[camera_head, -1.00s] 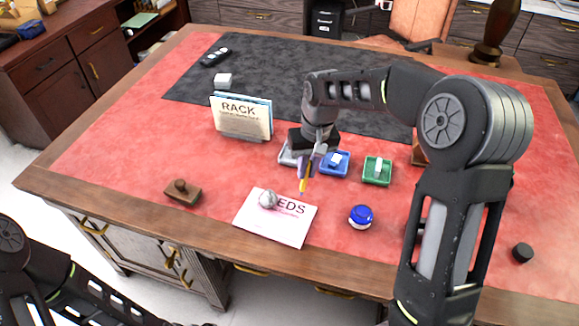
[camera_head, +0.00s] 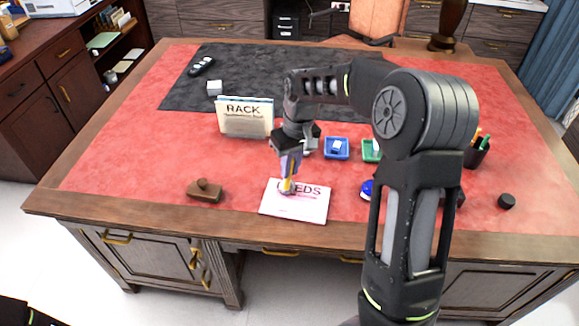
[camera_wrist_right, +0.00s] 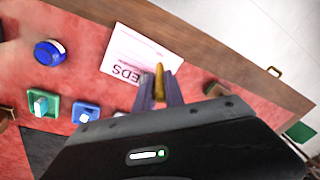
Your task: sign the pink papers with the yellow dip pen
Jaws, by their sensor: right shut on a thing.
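The pink papers, marked "DEEDS" (camera_head: 308,208), lie flat near the front edge of the desk. They also show in the right wrist view (camera_wrist_right: 132,48). My right gripper (camera_head: 290,168) is shut on the yellow dip pen (camera_head: 289,184), which points down over the upper left part of the papers. In the right wrist view the pen (camera_wrist_right: 159,80) stands out between the two purple fingers. I cannot tell whether its tip touches the paper. A small pale round thing on the papers is mostly hidden behind the gripper. My left gripper is out of view.
A blue-topped round pot (camera_wrist_right: 48,52) stands right of the papers, partly behind my arm. A wooden stamp (camera_head: 205,191) lies to their left. A book rack (camera_head: 245,120), a blue tray (camera_head: 336,155) and a green tray (camera_head: 369,156) stand farther back.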

